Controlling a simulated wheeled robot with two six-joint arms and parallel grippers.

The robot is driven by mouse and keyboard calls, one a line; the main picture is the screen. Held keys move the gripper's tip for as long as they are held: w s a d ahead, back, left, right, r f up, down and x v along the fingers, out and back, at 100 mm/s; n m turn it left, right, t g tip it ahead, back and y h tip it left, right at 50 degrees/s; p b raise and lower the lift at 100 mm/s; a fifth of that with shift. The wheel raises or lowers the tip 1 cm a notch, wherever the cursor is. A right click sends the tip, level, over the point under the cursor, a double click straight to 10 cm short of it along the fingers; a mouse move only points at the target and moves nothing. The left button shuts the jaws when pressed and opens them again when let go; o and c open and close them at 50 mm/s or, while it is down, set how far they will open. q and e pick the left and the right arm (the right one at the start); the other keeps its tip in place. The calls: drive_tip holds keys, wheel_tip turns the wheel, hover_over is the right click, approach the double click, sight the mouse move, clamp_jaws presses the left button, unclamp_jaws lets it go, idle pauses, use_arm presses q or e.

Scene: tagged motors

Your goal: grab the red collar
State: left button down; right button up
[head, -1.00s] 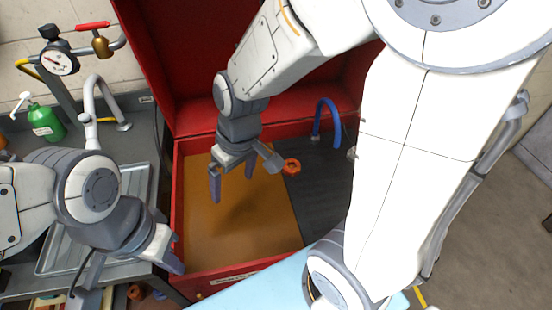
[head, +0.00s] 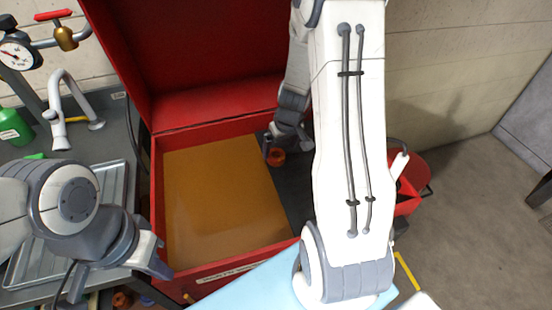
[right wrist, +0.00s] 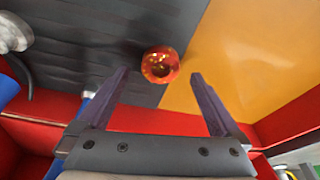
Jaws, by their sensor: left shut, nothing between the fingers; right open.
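The red collar (head: 275,157), a small orange-red ring, lies in the open red case, on the dark mat beside the orange panel's edge. In the right wrist view the collar (right wrist: 160,66) sits just beyond the fingertips, centred between them, with its hole visible. My right gripper (right wrist: 159,75) is open and empty above it. In the head view my right gripper (head: 272,147) is right at the collar, partly hidden behind my own arm. My left gripper (head: 158,264) is shut and empty, at the case's left front edge.
The red case (head: 157,205) has raised walls and an upright lid (head: 190,60) behind. The orange panel (head: 220,200) is bare. A metal tray (head: 100,190), grey tap (head: 62,100) and gauge (head: 18,52) stand left. A red container (head: 410,185) is at the right.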

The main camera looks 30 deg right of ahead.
sight(276, 155)
drive_tip(key=x, duration=0.2)
drive_tip(key=b+x, duration=0.1)
drive_tip(key=x, duration=0.1)
drive_tip(key=shift+w+f, duration=0.3)
drive_tip(key=shift+w, duration=0.05)
drive_tip(key=shift+r, duration=0.1)
clamp_jaws()
